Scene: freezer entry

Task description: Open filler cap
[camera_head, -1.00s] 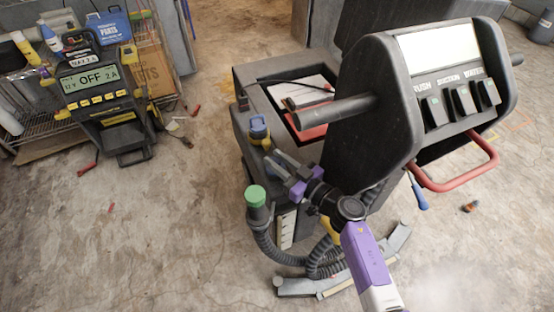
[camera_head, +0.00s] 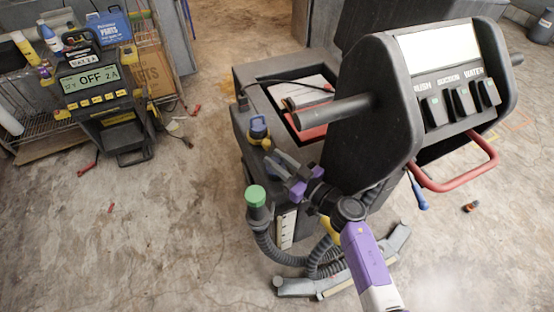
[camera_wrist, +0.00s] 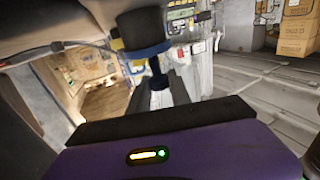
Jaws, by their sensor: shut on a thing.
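The blue filler cap (camera_head: 258,127) sits on the left edge of the grey floor machine (camera_head: 245,100), with a yellow part just below it. My gripper (camera_head: 274,162) is just in front of and below the cap. My gripper is shut on this narrow part of the cap. The exact contact is partly hidden. The cap looks seated.
A green-capped hose end (camera_head: 255,196) stands close below my gripper. The control panel (camera_head: 450,75) and a black handle bar (camera_head: 335,117) are to the right and above. A yellow-black charger (camera_head: 100,95) stands at the left. The floor between is mostly clear.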

